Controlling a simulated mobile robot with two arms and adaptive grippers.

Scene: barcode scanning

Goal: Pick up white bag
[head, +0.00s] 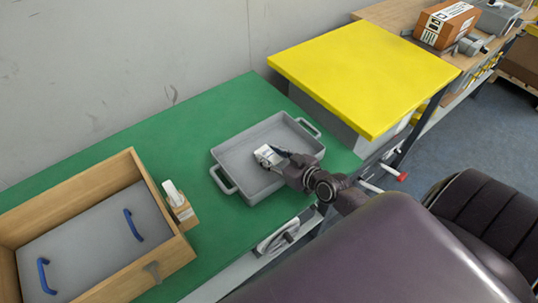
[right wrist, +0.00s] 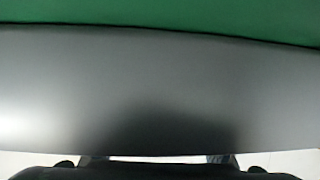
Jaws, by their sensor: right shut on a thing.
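The white bag (head: 266,152), small with dark print, is inside the grey tray (head: 228,149), near its middle. My right gripper (head: 274,157) reaches into the tray from the right and is shut on the bag. In the right wrist view, white material (right wrist: 150,158) shows at the bottom edge between the dark fingertips, and the grey tray surface (right wrist: 150,85) fills most of the picture. The gripper hides part of the bag, and I cannot tell whether the bag touches the tray floor. My left gripper is not in view.
The tray stands on a green table (head: 232,103). A wooden box (head: 140,168) with blue handles inside stands at left, with a white device (head: 173,194) on its right side. A yellow-topped table (head: 365,75) stands behind at right. Green surface behind the tray is clear.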

